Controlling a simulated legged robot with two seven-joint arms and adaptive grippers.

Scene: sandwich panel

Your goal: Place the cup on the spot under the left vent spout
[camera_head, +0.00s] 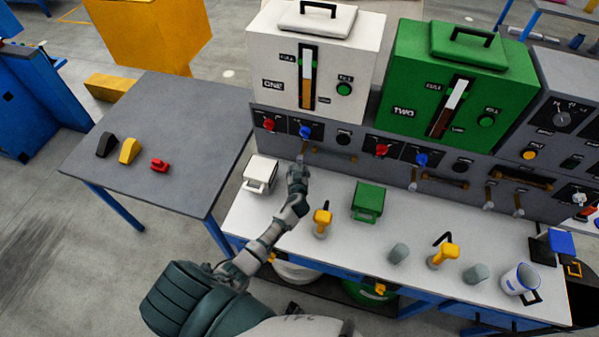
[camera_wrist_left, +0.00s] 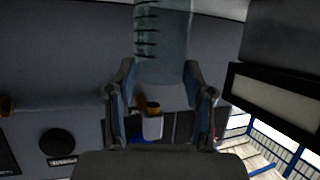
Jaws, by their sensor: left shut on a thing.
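My left gripper (camera_head: 298,172) reaches up to the panel's front, just below a small spout (camera_head: 301,157) at the panel's left end. In the left wrist view its two fingers (camera_wrist_left: 160,95) are shut on a grey-green, see-through cup (camera_wrist_left: 163,45) with dark marks up its side. In the head view the gripper and arm mostly hide this cup. A pale spout-like part with a brown top (camera_wrist_left: 152,122) shows between the fingers in the left wrist view. The spot under the spout is hidden or cannot be made out. My right gripper is not in view.
A white box (camera_head: 260,173) stands left of the gripper, a yellow-topped tool (camera_head: 321,222) and a green box (camera_head: 367,202) to its right. Two grey cups (camera_head: 398,253) (camera_head: 475,273) and a white mug (camera_head: 518,281) stand further right. The grey side table (camera_head: 190,120) is mostly clear.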

